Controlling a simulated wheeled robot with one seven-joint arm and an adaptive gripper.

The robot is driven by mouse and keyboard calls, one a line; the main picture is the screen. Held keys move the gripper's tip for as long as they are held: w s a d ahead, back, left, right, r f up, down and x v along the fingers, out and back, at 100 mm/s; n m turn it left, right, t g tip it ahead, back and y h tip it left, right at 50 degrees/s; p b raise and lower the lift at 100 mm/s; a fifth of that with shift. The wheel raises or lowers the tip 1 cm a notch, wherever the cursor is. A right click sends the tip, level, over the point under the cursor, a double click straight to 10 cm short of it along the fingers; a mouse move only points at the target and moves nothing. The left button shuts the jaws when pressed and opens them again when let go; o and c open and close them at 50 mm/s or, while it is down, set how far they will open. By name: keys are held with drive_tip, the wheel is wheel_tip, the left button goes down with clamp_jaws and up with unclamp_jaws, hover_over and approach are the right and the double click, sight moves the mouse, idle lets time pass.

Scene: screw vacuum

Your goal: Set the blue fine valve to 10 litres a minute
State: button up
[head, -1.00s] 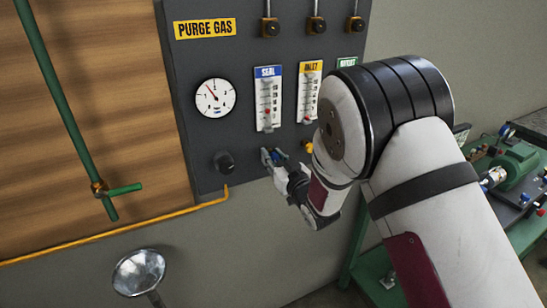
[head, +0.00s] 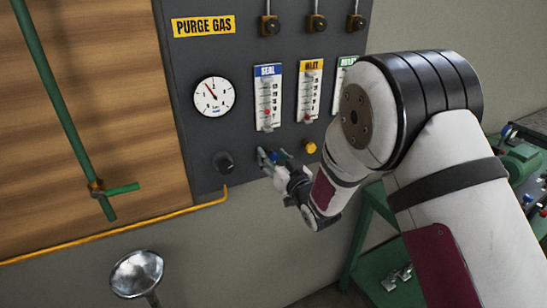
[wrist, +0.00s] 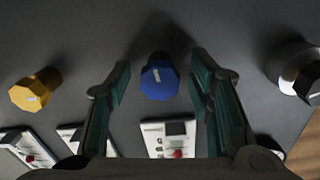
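The blue fine valve (wrist: 160,79) is a faceted knob on the dark panel. In the wrist view it sits between the two green-padded fingers of my gripper (wrist: 160,85), with a gap on each side. My gripper is open around it and not touching it. In the head view my gripper (head: 274,162) is at the panel below the blue-labelled SEAL flowmeter (head: 268,97), and the blue valve is mostly hidden by it. The SEAL tube shows a red float low in its scale; the exact reading is too small to tell.
The yellow valve (head: 310,147) is beside the blue one, below the yellow-labelled INLET flowmeter (head: 309,92). A black knob (head: 223,162) is on the left below the pressure gauge (head: 214,97). A green-labelled flowmeter (head: 341,85) is partly behind my arm. A green bench is at right.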

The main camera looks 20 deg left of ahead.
drive_tip(key=v, duration=1.2)
idle(0.3)
